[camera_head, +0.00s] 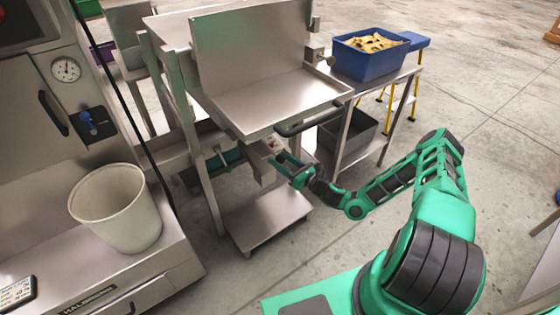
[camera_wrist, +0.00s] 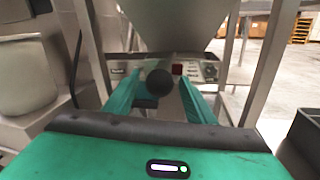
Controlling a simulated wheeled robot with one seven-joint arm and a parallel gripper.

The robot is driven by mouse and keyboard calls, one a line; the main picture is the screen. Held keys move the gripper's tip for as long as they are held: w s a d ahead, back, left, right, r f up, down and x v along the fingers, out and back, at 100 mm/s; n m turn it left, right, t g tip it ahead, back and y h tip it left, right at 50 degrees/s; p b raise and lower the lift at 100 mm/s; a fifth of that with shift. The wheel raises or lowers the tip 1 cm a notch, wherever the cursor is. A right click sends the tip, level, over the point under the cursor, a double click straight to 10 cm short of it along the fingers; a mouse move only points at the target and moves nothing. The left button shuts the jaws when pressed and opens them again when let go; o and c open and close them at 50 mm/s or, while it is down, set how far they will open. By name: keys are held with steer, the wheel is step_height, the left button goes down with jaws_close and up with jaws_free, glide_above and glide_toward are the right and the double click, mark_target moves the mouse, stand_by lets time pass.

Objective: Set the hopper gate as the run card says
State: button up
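My gripper (camera_head: 283,163) reaches under the steel stand in the head view. In the wrist view its two green fingers (camera_wrist: 158,92) are apart, with a round black knob (camera_wrist: 158,82) between them near the tips. Gaps show at both sides of the knob, so the fingers look open around it. The steel hopper (camera_wrist: 180,22) tapers down just above and beyond the knob. The gate plate itself and its setting cannot be made out. A small dark-framed card or display (camera_head: 17,293) with printed lines lies at the lower left; its text is too small to read.
A steel tray top (camera_head: 270,100) overhangs my gripper, and stand legs (camera_head: 202,180) are close by. A white bucket (camera_head: 115,208) stands at left.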

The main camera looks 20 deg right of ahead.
steer(key=v, duration=1)
steer(key=shift+s+d, duration=0.2)
steer(key=shift+s, duration=0.15)
steer(key=s+a+r+n+g+y, duration=0.3)
steer(key=s+a+n+g, duration=0.15)
steer(key=n+g, duration=0.5)
steer(key=s+d+r+n+g+h, duration=0.2)
steer(key=s+d+r+n+h, duration=0.2)
steer(key=s+r, duration=0.6)
steer(key=s+d+r+n+g+h, duration=0.2)
steer(key=s+d+r+n, duration=0.4)
steer(key=s+r, duration=0.5)
steer(key=s+d+r+n+g+h, duration=0.2)
steer(key=s+d+r+n+h, duration=0.3)
steer(key=s+r, duration=0.5)
steer(key=shift+s+r+n+h, duration=0.2)
steer(key=shift+s+n+h, duration=0.1)
steer(key=shift+n, duration=0.45)
